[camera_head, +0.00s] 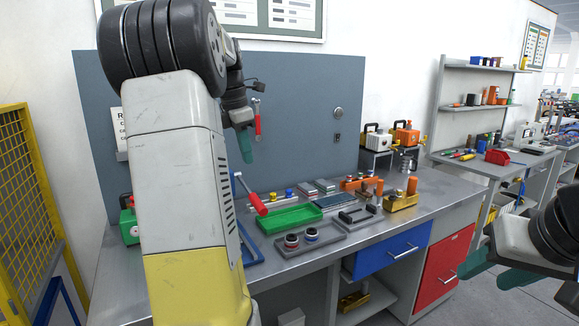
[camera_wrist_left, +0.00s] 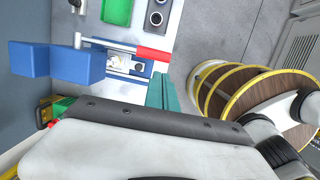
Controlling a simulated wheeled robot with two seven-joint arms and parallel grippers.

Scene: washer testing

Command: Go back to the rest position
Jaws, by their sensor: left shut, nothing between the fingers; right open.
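My left arm rises large through the left of the head view. My right gripper (camera_head: 492,270) is at the lower right of the head view, off the bench's right side. Its teal fingers are apart and empty. Neither gripper touches anything that I can see.
The metal workbench (camera_head: 330,258) holds a green tray (camera_head: 290,217), a grey tray with two round parts (camera_head: 300,238), and a red-handled lever press (camera_head: 258,204). The press handle also shows in the left wrist view (camera_wrist_left: 152,54). A yellow mesh fence (camera_head: 25,180) stands left.

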